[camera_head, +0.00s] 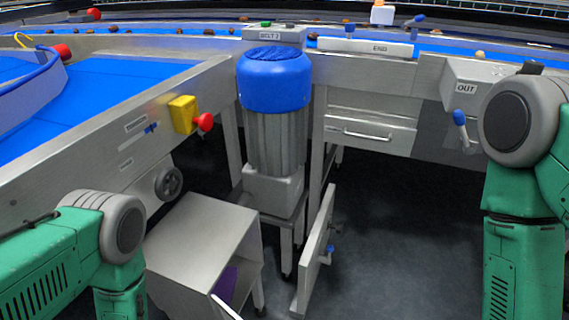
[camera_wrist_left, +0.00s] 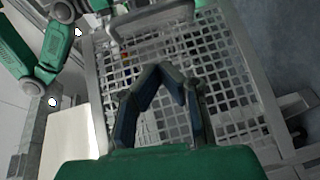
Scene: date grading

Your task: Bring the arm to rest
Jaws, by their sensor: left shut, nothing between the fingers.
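My left gripper (camera_wrist_left: 161,70) shows in the left wrist view. Its two dark fingers arch inward and meet at the tips, with nothing between them. It is over a grey grid of square openings (camera_wrist_left: 222,70) in a metal frame. In the head view, my left arm (camera_head: 118,235), green with a grey joint, comes in at the lower left. Its gripper is out of that picture. My right arm (camera_head: 522,240) hangs down at the right edge, and its gripper is below the picture.
A blue-topped motor (camera_head: 274,80) stands at the centre. A steel box (camera_head: 205,235) and an open door panel (camera_head: 315,255) are low in front. The blue belt (camera_head: 95,90) and its rail with a red stop button (camera_head: 204,122) are left. Dark floor (camera_head: 390,230) is clear at centre right.

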